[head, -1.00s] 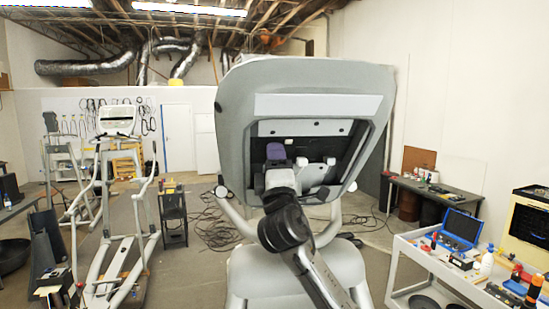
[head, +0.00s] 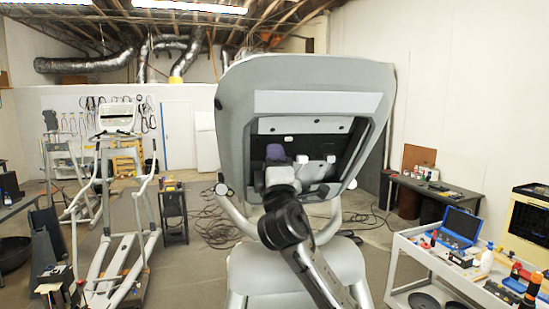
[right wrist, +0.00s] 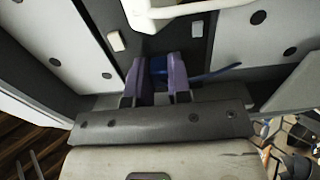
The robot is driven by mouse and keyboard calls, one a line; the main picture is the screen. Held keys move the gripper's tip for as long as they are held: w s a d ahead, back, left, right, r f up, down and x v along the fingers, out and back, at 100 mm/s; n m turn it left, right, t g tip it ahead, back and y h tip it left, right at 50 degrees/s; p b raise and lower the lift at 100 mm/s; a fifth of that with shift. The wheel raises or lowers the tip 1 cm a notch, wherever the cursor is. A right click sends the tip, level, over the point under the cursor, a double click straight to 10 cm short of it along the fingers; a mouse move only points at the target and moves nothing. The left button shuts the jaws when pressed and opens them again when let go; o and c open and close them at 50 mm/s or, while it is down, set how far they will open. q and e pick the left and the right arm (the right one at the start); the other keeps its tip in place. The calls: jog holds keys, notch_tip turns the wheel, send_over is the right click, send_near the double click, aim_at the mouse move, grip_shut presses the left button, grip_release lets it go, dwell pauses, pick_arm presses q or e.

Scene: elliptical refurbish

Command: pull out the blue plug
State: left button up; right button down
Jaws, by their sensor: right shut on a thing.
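The blue plug (right wrist: 158,66) shows in the right wrist view inside the dark recess of the console, with a blue cable (right wrist: 212,75) running off to the right. My right gripper (right wrist: 157,80) has purple fingers on either side of the plug and is shut on it. The fingers hide part of the plug, and I cannot tell whether it is still seated. In the head view my right gripper (head: 275,153) reaches into the open back of the grey console (head: 236,120). The plug cannot be made out there. My left gripper is not in view.
A white part (right wrist: 185,10) sits just above the fingers in the right wrist view. The console's frame surrounds the gripper closely. A white cart (head: 425,262) with tools and a blue case (head: 458,228) stands at the right. Another elliptical (head: 110,220) stands at the left.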

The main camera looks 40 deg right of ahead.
jog(key=shift+b+v, duration=0.45)
jog(key=shift+v, duration=0.4)
jog(key=c, duration=1)
grip_release()
jog(key=shift+c, duration=0.2)
jog(key=b+v, duration=0.5)
jog(key=v, duration=0.9)
